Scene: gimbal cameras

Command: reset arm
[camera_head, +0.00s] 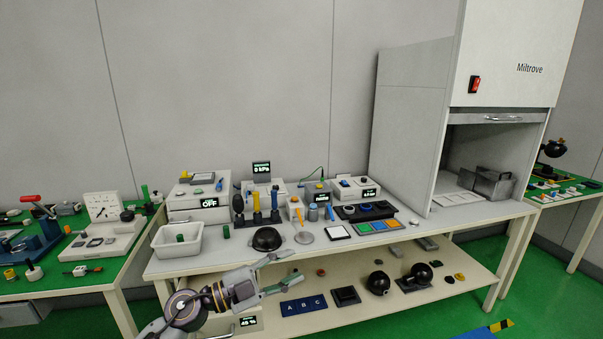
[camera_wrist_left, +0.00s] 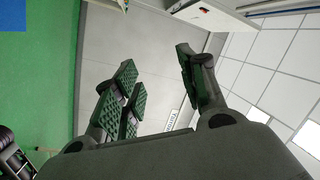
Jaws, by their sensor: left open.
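My left gripper (camera_head: 277,274) reaches in from the bottom left in the head view, in front of the workbench (camera_head: 350,247) and over its lower shelf. Its grey fingers are spread apart with nothing between them. In the left wrist view the same gripper (camera_wrist_left: 158,88) shows green ridged finger pads, wide apart and empty, with wall, ceiling panels and green floor behind. My right gripper is in neither view.
The bench holds a white tray (camera_head: 178,240), a black bowl (camera_head: 267,239) and several instruments. A large cabinet (camera_head: 505,55) stands at its right. Side tables flank the bench.

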